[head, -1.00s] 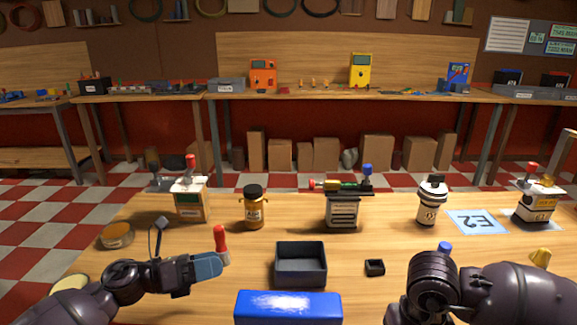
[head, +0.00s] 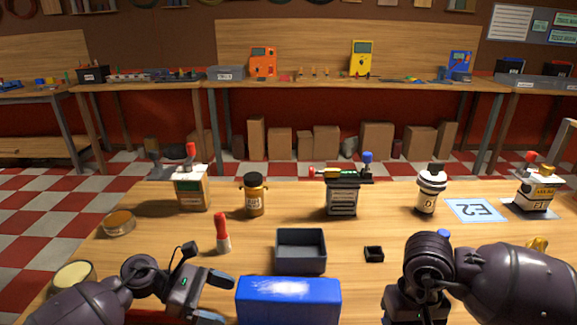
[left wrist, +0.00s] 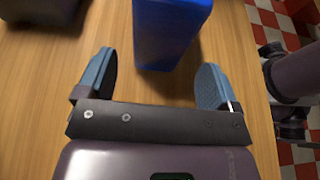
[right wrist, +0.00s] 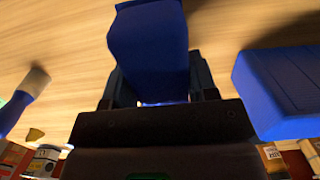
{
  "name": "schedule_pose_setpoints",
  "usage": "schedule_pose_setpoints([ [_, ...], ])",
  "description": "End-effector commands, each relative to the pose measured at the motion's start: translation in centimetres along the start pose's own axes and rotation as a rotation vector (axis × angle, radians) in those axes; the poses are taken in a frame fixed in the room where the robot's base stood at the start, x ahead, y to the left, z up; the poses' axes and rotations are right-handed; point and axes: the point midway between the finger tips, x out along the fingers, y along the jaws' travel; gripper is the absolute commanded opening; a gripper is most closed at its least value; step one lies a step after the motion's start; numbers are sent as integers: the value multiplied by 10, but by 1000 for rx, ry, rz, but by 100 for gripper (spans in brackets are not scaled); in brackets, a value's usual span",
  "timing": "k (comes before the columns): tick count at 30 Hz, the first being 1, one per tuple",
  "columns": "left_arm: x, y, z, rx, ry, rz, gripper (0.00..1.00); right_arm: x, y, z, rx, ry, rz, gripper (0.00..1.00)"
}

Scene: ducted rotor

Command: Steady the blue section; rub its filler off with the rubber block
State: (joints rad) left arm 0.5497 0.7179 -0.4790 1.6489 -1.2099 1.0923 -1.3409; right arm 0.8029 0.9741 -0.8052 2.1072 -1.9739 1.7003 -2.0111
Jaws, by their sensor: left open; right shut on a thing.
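The blue section (head: 288,302) is a long blue box at the front middle of the table. My right gripper (right wrist: 158,90) is shut on a smaller blue block (right wrist: 148,45), apparently the rubber block, above the table. The section (right wrist: 285,90) lies beside it in that view. In the head view my wrist hides the held block.
A dark open tray (head: 301,265) stands just behind the section, with a small black box (head: 374,254) to its right. A red-topped tube (head: 222,235) stands left of the tray. Several bottles and devices line the back of the table, with an E2 card (head: 477,210).

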Motion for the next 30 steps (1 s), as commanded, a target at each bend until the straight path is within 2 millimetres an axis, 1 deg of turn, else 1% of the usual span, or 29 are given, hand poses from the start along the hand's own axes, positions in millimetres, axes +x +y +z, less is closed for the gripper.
schedule_pose_setpoints([
  [1,7,0,1,0,-1,-1,86,-1,0,0,0,2,0,34],
  [7,31,0,1,1,-1,-1,86,-2,0,0,0,3,0,34],
  [9,40,0,-1,-1,-1,-2,86,3,0,0,0,-4,0,34],
  [15,58,0,-1,-2,-1,-2,86,10,0,0,0,-13,0,34],
  [21,67,0,0,0,-1,0,86,12,0,0,0,-15,0,34],
  [30,68,0,0,0,0,1,86,12,0,0,0,-15,0,34],
])
